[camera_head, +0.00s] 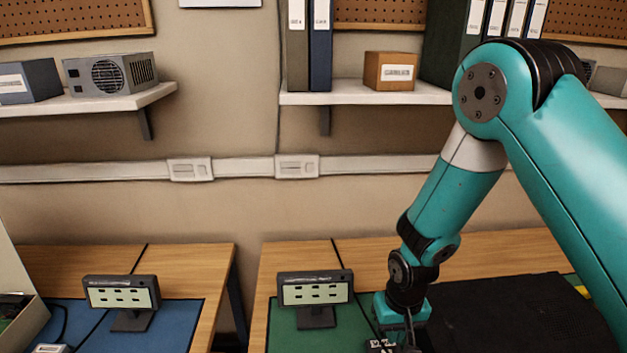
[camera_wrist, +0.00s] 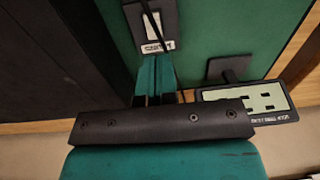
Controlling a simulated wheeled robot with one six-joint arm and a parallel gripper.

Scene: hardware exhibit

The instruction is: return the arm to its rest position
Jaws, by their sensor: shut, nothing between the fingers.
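My teal arm (camera_head: 450,205) reaches in from the right and bends down at its elbow toward the right-hand table. My gripper (camera_head: 408,335) is low over the green mat, partly cut off by the bottom edge of the head view. In the wrist view my gripper's teal fingers (camera_wrist: 155,62) are together with nothing between them. Just beyond the fingertips is a small dark device with a white label (camera_wrist: 155,46), on the green mat. Whether the fingertips touch it cannot be told.
A display on a stand (camera_head: 315,290) is on the green mat (camera_head: 285,335), left of my gripper. A black mat (camera_head: 510,315) lies to the right. Another display (camera_head: 121,293) stands on the blue mat (camera_head: 180,325). A shelf (camera_head: 365,95) with binders and a box (camera_head: 390,71) is above.

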